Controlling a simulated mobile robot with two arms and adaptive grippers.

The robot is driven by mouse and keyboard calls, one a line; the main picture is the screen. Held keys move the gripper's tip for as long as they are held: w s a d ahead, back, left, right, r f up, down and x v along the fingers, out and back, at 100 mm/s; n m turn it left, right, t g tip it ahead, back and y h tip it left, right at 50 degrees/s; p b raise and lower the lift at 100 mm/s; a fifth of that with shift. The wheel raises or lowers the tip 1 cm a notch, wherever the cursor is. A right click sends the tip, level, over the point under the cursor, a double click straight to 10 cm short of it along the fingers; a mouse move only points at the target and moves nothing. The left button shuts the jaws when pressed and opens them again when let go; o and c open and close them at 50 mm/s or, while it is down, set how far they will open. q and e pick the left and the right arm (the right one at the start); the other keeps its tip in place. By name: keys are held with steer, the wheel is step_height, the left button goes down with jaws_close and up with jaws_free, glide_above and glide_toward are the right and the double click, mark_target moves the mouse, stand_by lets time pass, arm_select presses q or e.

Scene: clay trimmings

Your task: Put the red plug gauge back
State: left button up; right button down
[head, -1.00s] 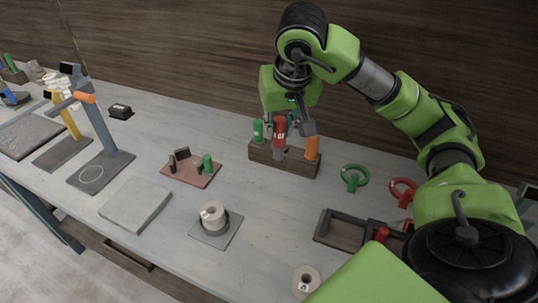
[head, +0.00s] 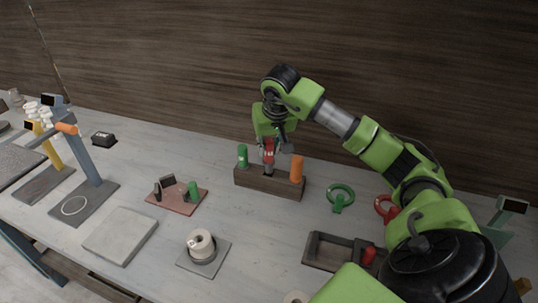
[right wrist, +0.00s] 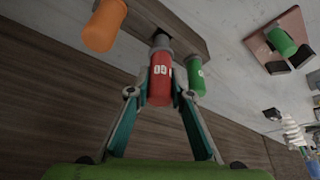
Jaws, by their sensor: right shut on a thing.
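The red plug gauge (head: 268,153) is upright between the fingers of my right gripper (head: 268,146), which is shut on its red handle. It also shows in the right wrist view (right wrist: 160,72), its grey end at the hole in the dark wooden block (head: 262,185). I cannot tell how far the grey end is in the hole. In the block, the green plug gauge (head: 242,157) stands on the left and the orange plug gauge (head: 296,168) on the right, with the red one between them. My left gripper is not in view.
A green ring gauge (head: 341,193) and a red ring gauge (head: 383,207) lie right of the block. A dark tray (head: 312,262) is in front of them. A reddish plate (head: 168,204) with a green-handled piece lies to the left. The wooden wall stands behind.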

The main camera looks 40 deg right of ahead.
mark_target(269, 157)
steer(key=x, duration=0.1)
steer(key=p+x, duration=0.1)
steer(key=x, duration=0.1)
steer(key=shift+s+f, duration=0.3)
steer(key=shift+f, duration=0.25)
steer(key=shift+f, duration=0.45)
steer(key=c, duration=1.8)
jaws_free()
steer(key=shift+a, duration=0.1)
steer(key=shift+r, duration=0.1)
steer(key=shift+r, duration=0.15)
steer(key=b+v, duration=0.1)
steer(key=v, duration=1.1)
steer(key=shift+r, duration=0.2)
